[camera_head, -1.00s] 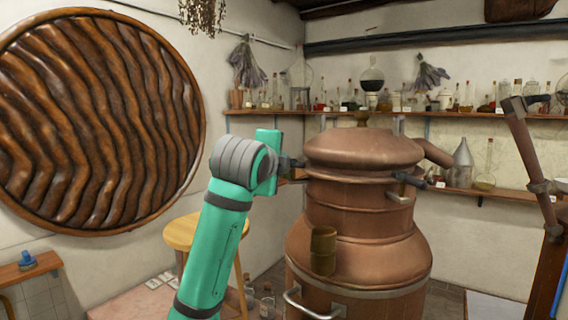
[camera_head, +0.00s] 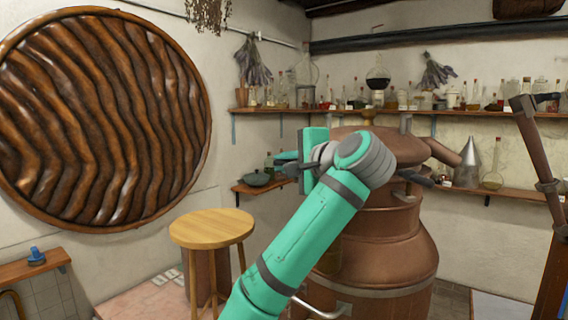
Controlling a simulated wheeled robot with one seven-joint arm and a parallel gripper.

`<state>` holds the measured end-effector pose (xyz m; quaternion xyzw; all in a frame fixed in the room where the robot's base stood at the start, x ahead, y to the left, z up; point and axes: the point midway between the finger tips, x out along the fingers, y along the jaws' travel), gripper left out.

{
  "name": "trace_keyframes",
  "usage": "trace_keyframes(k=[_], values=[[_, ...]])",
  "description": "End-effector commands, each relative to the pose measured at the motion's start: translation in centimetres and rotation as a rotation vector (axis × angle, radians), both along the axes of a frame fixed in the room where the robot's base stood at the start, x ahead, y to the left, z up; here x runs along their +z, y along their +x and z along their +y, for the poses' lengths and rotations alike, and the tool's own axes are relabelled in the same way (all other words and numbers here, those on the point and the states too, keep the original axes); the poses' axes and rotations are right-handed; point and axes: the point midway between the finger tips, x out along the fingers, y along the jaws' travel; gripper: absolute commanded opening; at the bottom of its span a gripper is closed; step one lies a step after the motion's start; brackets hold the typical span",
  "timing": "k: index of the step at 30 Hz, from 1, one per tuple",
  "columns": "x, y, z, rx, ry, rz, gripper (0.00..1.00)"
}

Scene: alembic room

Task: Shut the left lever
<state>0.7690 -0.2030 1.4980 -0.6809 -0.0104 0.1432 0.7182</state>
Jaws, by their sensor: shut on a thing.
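The copper still (camera_head: 400,225) stands at centre right, with its domed lid partly behind my arm. My gripper (camera_head: 287,165) is at the left side of the lid, beyond my green wrist, and points left. It is shut on the left lever, a dark piece (camera_head: 291,171) at the fingers, which is mostly hidden by the gripper and hand. The lever's joint with the still is hidden behind my arm. The right lever (camera_head: 414,178), dark and short, sticks out at the right front of the lid above a metal bracket.
A round wooden stool (camera_head: 211,228) stands left of my arm. A lower shelf (camera_head: 262,186) with a small pot (camera_head: 256,178) lies behind my gripper. A copper pipe (camera_head: 440,151) runs right from the lid. A jointed brown post (camera_head: 540,165) stands at far right.

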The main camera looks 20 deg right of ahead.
Motion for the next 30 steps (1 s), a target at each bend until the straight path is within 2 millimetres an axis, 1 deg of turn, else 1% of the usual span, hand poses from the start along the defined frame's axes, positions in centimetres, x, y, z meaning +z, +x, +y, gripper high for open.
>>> trace_keyframes(k=[6,20,21,22,23,30], values=[[-0.08,-0.1,0.09,0.05,-0.001,0.002,0.0],[-0.12,-0.13,0.09,0.059,0.0,0.003,0.0],[-0.12,-0.13,0.1,0.059,0.0,0.003,0.22],[-0.11,-0.14,0.09,0.059,0.0,0.003,0.29],[-0.11,-0.14,0.09,0.058,0.0,0.003,0.31],[-0.05,-0.16,0.05,0.057,0.0,0.002,0.31]])
